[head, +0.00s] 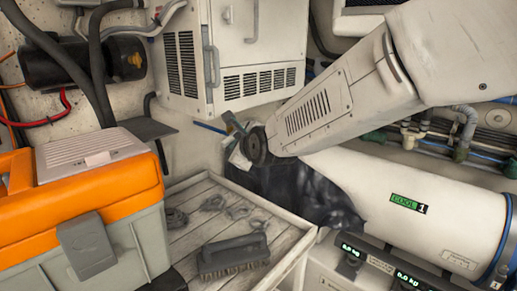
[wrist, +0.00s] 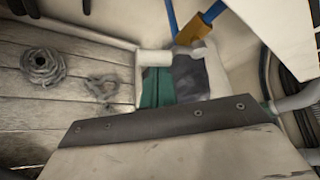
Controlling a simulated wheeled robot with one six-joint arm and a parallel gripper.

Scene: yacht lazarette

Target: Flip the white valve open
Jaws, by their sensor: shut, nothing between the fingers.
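I cannot pick out the white valve with certainty. In the head view, pipework with several fittings runs along the wall at the right, and a pale fitting (head: 409,138) sits among green ones. My arm reaches from the upper right to the middle of the head view. My gripper (head: 238,143) is at its end, small and partly hidden by a dark round joint; it is shut and empty, well left of the pipework. The wrist view shows no clear valve handle.
A wooden tray (head: 282,240) holds a brush (head: 234,254) and rope pieces; a rope coil (wrist: 44,65) shows in the wrist view. An orange and grey toolbox (head: 85,195) stands left. A white cylinder marked COOL (head: 370,190) lies below the pipework. A vented cabinet (head: 235,55) stands behind.

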